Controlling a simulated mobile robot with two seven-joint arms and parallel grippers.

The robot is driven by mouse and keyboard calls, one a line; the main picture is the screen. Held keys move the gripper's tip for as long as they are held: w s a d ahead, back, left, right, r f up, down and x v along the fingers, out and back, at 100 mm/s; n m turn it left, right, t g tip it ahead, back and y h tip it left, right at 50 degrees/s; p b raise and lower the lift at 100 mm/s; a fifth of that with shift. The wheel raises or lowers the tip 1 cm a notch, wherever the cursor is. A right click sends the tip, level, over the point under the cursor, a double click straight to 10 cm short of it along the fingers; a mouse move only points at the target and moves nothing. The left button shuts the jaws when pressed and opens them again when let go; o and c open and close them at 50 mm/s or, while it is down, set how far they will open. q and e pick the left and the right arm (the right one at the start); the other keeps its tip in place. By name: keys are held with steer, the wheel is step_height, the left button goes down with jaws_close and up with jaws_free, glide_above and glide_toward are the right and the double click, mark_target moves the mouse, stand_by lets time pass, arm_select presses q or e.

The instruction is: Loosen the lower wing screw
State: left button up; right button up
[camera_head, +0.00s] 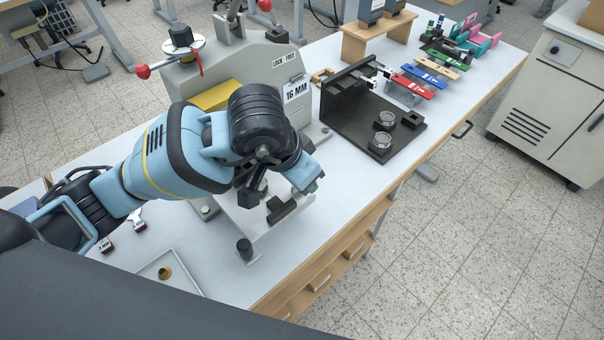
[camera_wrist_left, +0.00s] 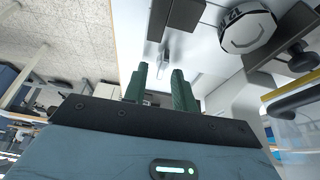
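The foil stamping machine (camera_head: 268,62) is a grey press with a "16 MM" label, standing on the white workbench. My left arm reaches across its front in the head view. My left gripper (camera_head: 314,184) is beside the press's front, its fingers mostly hidden there by the wrist. In the left wrist view, its two green fingers (camera_wrist_left: 160,83) are apart, with nothing clearly held between them. A small light metal piece (camera_wrist_left: 163,57), possibly a wing screw, lies just beyond the fingertips. I cannot tell for sure which part is the lower wing screw. My right gripper is in no view.
A black fixture (camera_head: 345,118) with glass-like round pieces stands right of the press. Coloured stamped strips (camera_head: 418,80) lie farther back. A shallow white tray (camera_head: 186,284) with a brass piece is at the near left. A dark knob (camera_head: 244,248) stands at the press's front base.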

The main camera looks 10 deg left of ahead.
arm_select(q)
jaws_close()
stand_by(0.3)
